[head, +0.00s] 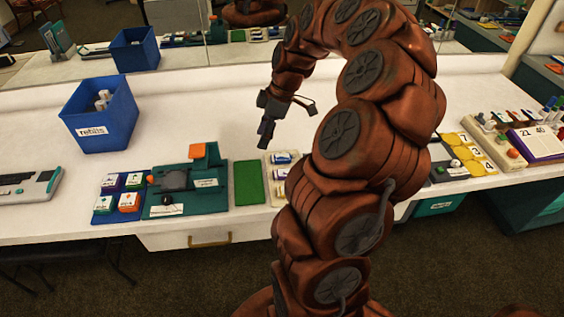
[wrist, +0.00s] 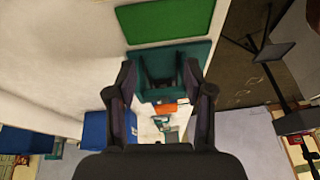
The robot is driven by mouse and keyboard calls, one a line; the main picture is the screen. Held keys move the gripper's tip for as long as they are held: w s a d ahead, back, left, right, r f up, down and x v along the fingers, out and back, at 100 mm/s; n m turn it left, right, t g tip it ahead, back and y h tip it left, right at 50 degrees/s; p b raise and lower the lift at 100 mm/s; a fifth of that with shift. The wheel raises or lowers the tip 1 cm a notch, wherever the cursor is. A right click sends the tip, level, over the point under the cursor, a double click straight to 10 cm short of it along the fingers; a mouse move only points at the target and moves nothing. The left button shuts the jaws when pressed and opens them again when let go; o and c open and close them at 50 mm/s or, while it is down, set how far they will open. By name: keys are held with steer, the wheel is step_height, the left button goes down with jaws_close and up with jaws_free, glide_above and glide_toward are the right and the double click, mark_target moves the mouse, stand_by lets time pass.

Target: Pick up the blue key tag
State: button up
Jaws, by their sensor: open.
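My gripper (head: 269,128) hangs above the white counter in the head view, apart from the things on it. In the wrist view my gripper (wrist: 160,85) is open, with nothing between its two dark fingers. I cannot make out a blue key tag for certain in either view. A small blue board (head: 103,218) left of the teal station holds several small coloured pieces with white labels, too small to tell apart. A pale tray (head: 268,183) holds blue-and-white pieces, partly hidden behind my arm.
The teal station (head: 218,190) bears an orange block (head: 197,151). A green mat (head: 249,183) lies beside it and also shows in the wrist view (wrist: 170,20). A blue bin (head: 98,120) labelled "refills" stands at the left. Numbered yellow pieces (head: 476,152) lie right of my arm.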

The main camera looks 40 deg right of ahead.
glide_toward(284, 157)
steer(key=shift+a+f+t+b, duration=0.15)
steer(key=shift+a+t+b, duration=0.2)
steer(key=shift+a, duration=0.3)
steer(key=shift+s+d+f, duration=0.1)
steer(key=shift+f, duration=0.15)
steer(key=shift+p+x, duration=0.4)
steer(key=shift+x, duration=0.75)
steer(key=shift+f+p, duration=0.4)
steer(key=shift+f, duration=0.25)
steer(key=shift+p+x, duration=0.55)
steer(key=shift+x, duration=1.45)
steer(key=shift+d, duration=0.2)
steer(key=shift+c, duration=0.3)
steer(key=c, duration=0.7)
